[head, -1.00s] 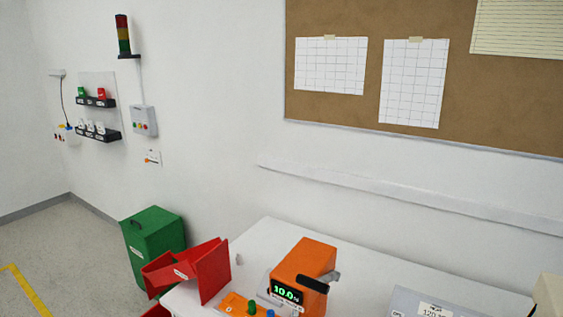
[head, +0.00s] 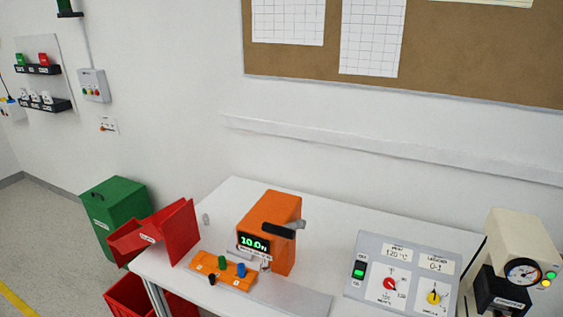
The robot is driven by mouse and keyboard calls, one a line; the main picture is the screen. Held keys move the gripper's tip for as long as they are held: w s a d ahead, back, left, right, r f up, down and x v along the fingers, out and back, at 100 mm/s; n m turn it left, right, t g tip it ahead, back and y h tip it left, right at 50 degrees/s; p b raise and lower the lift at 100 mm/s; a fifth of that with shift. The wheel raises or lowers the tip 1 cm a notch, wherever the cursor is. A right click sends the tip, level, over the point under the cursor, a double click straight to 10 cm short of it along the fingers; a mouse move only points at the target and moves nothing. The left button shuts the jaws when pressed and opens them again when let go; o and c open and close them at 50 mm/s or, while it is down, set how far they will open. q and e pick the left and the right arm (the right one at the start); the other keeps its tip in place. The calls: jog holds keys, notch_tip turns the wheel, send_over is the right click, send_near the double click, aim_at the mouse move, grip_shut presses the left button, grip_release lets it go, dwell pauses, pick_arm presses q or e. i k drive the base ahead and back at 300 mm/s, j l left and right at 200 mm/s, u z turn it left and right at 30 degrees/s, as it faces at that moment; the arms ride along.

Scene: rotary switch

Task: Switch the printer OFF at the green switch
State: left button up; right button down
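Which way the rocker is pressed I cannot tell. The panel also carries a red knob (head: 390,284) and a yellow knob (head: 434,297) on white dials, under two printed labels. No printer is clearly identifiable. Neither of my grippers is in view.
An orange machine (head: 267,222) with a lit display and black lever stands left of the panel. An orange tray (head: 207,279) with coloured pegs lies before it. A beige gauge device (head: 519,240) stands at right. Red bins (head: 180,235) and a green bin (head: 115,215) are left.

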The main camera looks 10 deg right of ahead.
aim_at(359, 270)
jog(key=j+z, duration=0.3)
jog(key=j, duration=0.5)
jog(key=j+z, duration=0.3)
jog(key=j, duration=0.5)
